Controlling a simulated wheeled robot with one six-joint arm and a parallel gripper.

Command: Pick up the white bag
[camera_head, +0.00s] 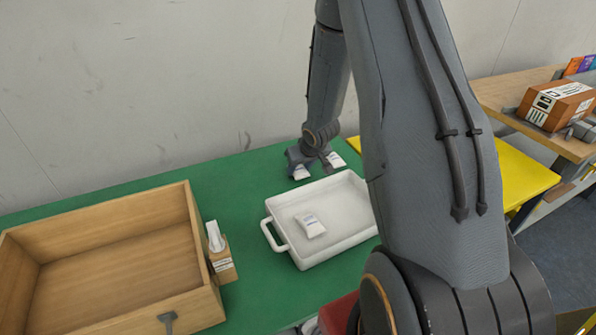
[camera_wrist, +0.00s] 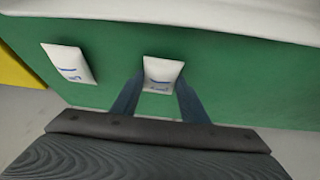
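A small white bag (camera_wrist: 163,70) with blue print lies on the green table, with my gripper's fingers on either side of it. My gripper (camera_wrist: 161,82) is open; whether its fingertips touch the bag is hard to tell. In the head view, my gripper (camera_head: 304,163) is low over the table behind the tray, partly hiding this bag (camera_head: 300,173). A second white bag (camera_wrist: 68,63) lies to the left in the wrist view, and to the right in the head view (camera_head: 335,160). A third white bag (camera_head: 310,225) lies in the white tray (camera_head: 268,232).
A wooden box (camera_head: 196,215) stands at the left, with a small brown holder (camera_head: 222,262) with a white item between it and the tray. A yellow surface (camera_head: 525,180) and a wooden bench with a brown carton (camera_head: 556,106) are at the right. The wall is behind the table.

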